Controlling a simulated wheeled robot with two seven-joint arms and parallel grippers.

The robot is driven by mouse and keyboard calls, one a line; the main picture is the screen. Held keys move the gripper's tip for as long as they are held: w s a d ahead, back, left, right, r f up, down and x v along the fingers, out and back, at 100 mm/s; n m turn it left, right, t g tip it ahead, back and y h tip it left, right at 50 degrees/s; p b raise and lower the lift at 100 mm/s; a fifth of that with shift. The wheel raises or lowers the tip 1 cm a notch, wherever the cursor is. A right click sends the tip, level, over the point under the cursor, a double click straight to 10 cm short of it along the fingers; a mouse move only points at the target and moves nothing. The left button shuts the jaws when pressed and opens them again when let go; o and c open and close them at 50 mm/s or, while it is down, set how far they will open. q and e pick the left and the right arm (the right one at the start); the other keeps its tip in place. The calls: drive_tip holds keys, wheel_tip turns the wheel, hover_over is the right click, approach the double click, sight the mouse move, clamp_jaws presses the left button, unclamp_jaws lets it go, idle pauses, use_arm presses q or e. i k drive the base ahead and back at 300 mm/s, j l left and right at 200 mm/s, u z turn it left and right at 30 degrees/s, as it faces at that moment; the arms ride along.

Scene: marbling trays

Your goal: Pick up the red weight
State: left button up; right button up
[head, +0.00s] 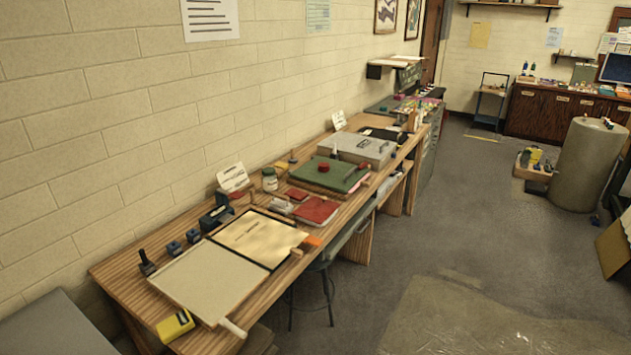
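A small round red object (323,167), which looks like the red weight, sits on a green board (318,178) about midway along the long wooden bench (200,341). It is small in the head view and its exact shape is hard to tell. Neither of my grippers is in view.
The bench runs along the brick wall. Near its close end lie a cream sheet (209,281), a black-edged board (258,236) and a yellow device (175,325). A red pad (317,210) and a grey case (358,149) flank the green board.

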sight(322, 167)
drive_tip(key=i+z, duration=0.1)
drive_tip(key=i, duration=0.85)
drive_tip(key=i+l, duration=0.35)
drive_tip(key=i+l+u, duration=0.1)
drive_tip(key=i+l, duration=0.25)
drive_tip(key=l, duration=0.2)
drive_tip(key=i+l+u, duration=0.1)
drive_tip(key=i+l, duration=0.25)
drive_tip(key=l, duration=0.15)
drive_tip(key=i+l, duration=0.35)
drive_tip(key=l, duration=0.15)
